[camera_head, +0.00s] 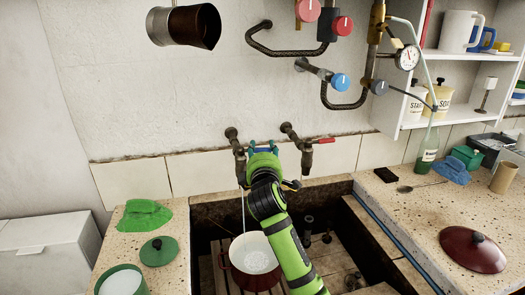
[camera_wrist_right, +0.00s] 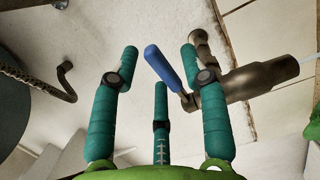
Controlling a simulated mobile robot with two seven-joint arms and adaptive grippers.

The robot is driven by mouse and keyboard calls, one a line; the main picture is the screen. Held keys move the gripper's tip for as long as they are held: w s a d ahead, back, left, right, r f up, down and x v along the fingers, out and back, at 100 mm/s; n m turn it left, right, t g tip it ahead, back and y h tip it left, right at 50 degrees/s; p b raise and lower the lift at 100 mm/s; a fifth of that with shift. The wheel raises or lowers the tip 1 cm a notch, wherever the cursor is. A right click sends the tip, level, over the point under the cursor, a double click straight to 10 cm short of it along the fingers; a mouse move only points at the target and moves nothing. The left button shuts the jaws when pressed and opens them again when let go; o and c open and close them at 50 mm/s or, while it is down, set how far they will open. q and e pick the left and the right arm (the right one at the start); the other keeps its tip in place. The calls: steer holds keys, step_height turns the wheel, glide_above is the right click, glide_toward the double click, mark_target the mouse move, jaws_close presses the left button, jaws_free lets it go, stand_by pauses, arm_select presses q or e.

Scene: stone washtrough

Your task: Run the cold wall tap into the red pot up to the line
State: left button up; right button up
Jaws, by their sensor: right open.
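The red pot (camera_head: 245,281) stands upright in the trough, with a pale inside; my right arm partly covers its right side. A thin stream of water (camera_head: 243,212) falls from the left wall tap (camera_head: 238,160) into it. I cannot make out a fill line or the exact water level. My right gripper (camera_head: 263,148) is open at that tap. In the right wrist view, the tap's blue lever (camera_wrist_right: 163,66) lies between the spread green fingers of the gripper (camera_wrist_right: 160,62), close to the right-hand finger. Contact is unclear. My left gripper is out of view.
A second wall tap with a red lever (camera_head: 323,141) is close to the right of the gripper. Pipes with red and blue knobs (camera_head: 340,82) hang above. A dark red lid (camera_head: 473,249) lies on the right counter; a green cloth (camera_head: 143,216) lies on the left one.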

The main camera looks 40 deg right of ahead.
jaws_close()
steer(key=p, duration=0.1)
steer(key=n+t+y+p, duration=0.1)
steer(key=y+p, duration=0.1)
steer(key=shift+w+d+r+n, duration=0.25)
steer(key=shift+d+n, duration=0.05)
steer(key=shift+d, duration=0.1)
steer(key=shift+w+d+f+n+t+y+p, duration=0.2)
steer(key=shift+n+t+y+p, duration=0.2)
steer(key=shift+t+y+p, duration=0.15)
steer(key=shift+a, duration=0.15)
jaws_free()
